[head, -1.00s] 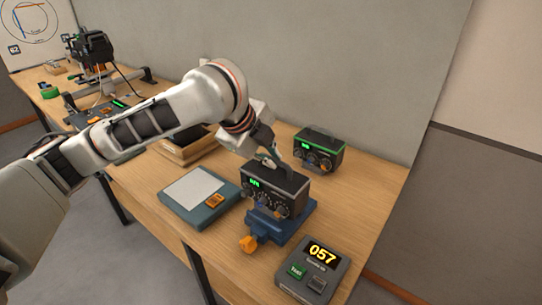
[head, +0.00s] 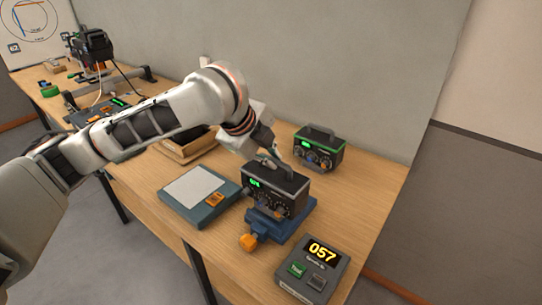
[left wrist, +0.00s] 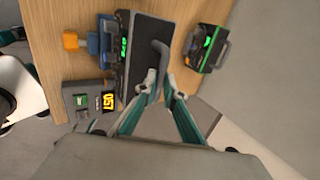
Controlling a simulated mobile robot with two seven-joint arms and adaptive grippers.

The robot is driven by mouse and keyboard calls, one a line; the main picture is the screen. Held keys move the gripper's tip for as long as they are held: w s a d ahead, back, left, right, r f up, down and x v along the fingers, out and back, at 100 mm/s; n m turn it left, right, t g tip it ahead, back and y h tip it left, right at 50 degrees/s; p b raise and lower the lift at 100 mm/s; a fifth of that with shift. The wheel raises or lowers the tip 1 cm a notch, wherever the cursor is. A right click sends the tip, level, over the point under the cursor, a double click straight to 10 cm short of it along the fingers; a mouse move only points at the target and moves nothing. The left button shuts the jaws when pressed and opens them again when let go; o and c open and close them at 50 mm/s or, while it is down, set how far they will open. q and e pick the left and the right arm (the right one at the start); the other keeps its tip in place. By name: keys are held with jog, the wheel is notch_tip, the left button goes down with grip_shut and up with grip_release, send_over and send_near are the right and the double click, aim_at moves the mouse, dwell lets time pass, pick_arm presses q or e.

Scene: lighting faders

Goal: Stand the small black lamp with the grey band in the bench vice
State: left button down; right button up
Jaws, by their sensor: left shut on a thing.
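The small black lamp with the grey band (head: 277,193) is a box with a green-lit display and several knobs on its front. It stands about upright at the blue bench vice (head: 294,231), whose orange handle (head: 248,242) faces the front. I cannot tell whether it rests fully between the jaws. My left gripper (head: 270,163) comes down from above and is shut on the lamp's top handle. In the left wrist view, the fingers (left wrist: 160,82) close around the handle, and the lamp's dark top (left wrist: 150,45) hides most of the vice (left wrist: 98,44). My right gripper is not in view.
A similar black lamp with a green band (head: 320,150) stands behind, near the wall. A grey unit reading 057 (head: 313,270) is at the front right. A slate-coloured pad with a pale sheet (head: 198,192) lies left of the vice, and a wooden tray (head: 184,147) is behind it.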

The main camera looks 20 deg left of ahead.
aim_at(275, 172)
pick_arm(q)
jog(key=shift+f, duration=0.6)
jog(key=shift+f, duration=0.35)
dwell(0.6)
jog(key=shift+f, duration=0.35)
dwell(0.5)
jog(key=c, duration=2)
grip_release()
jog(key=shift+c, duration=0.2)
jog(key=shift+f, duration=0.1)
jog(key=shift+o, duration=1.4)
jog(key=shift+s+f, duration=0.1)
jog(key=shift+f, duration=0.15)
jog(key=o, duration=1.3)
jog(key=shift+r, duration=0.1)
